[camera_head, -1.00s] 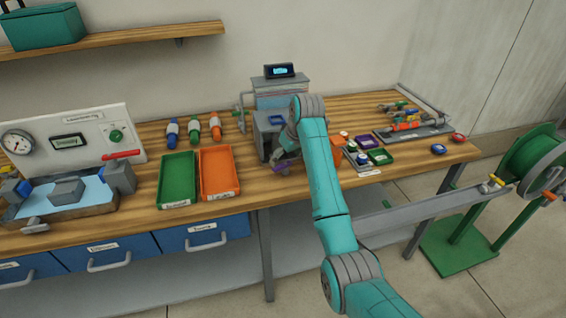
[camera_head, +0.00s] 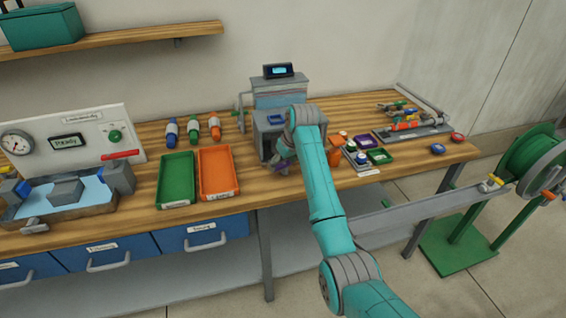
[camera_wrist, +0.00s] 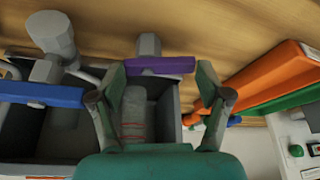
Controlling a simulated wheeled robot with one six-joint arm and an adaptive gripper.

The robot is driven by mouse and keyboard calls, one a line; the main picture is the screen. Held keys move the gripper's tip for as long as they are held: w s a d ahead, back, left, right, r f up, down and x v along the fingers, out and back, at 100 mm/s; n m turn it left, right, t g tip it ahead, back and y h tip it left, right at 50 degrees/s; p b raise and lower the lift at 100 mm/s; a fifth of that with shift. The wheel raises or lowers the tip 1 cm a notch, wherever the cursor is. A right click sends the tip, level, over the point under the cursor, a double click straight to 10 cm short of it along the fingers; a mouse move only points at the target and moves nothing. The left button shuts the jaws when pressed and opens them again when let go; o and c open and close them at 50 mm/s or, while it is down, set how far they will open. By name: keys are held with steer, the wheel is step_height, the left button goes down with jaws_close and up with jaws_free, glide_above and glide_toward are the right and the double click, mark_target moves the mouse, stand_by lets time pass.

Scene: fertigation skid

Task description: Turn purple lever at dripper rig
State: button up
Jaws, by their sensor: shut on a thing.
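The dripper rig is a grey box unit (camera_head: 262,138) on the bench, partly hidden behind my arm in the head view. Its purple lever (camera_wrist: 160,66) lies crosswise between my two fingers in the wrist view, one finger at each end. In the head view only a small purple patch (camera_head: 281,168) shows beside the fingers. My gripper (camera_wrist: 162,88) is shut on the purple lever; it also shows at the rig's front in the head view (camera_head: 283,163). A blue lever (camera_wrist: 40,94) sits left of the gripper in the wrist view, apart from it.
A green tray (camera_head: 163,203) and an orange tray (camera_head: 204,195) lie left of the rig. Several small coloured parts and boxes stand to the right. A green hose reel (camera_head: 531,160) stands beyond the bench's right end. The bench front between trays and rig is clear.

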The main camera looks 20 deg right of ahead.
steer(key=shift+w+a+m+h, duration=0.1)
steer(key=shift+m+h, duration=0.25)
steer(key=shift+m, duration=0.65)
steer(key=shift+w+a+m+h, duration=0.1)
steer(key=shift+m+h, duration=0.25)
steer(key=shift+m, duration=0.65)
steer(key=o, duration=0.9)
steer(key=shift+r, duration=0.1)
steer(key=v, duration=1.1)
steer(key=shift+s+r, duration=0.3)
steer(key=shift+s, duration=0.05)
